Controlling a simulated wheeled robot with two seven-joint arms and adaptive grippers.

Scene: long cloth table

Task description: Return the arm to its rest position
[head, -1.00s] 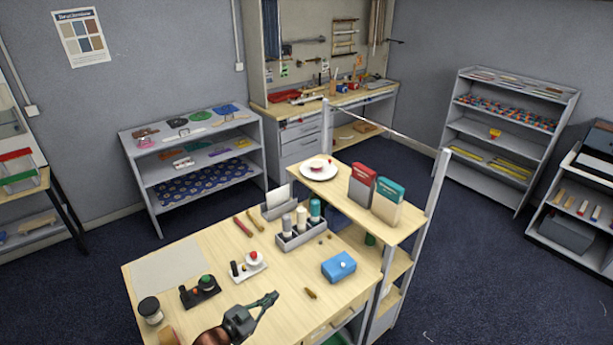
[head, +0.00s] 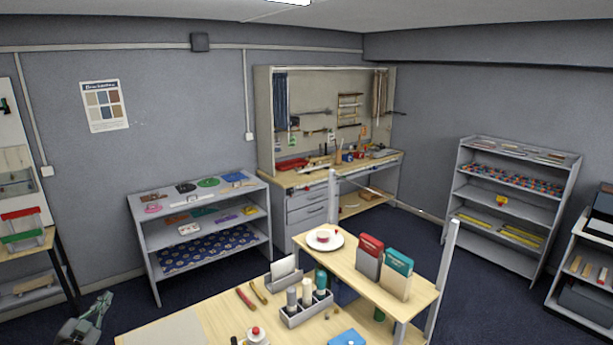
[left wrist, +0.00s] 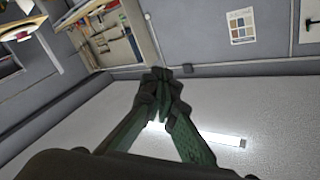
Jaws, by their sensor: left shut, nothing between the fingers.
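My left gripper (head: 97,308) shows at the lower left of the head view, left of the wooden table (head: 190,320) and clear of it. In the left wrist view its two fingers (left wrist: 163,80) meet at the tips, shut with nothing between them. That view looks across the room toward the walls and ceiling. My right gripper is in neither view.
On the table are a grey bottle rack (head: 306,312), a card holder (head: 284,280) and a blue box (head: 346,338). A raised shelf carries a white plate (head: 313,241) and two boxes. A grey shelf unit (head: 150,240) stands behind. Floor left of the table looks free.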

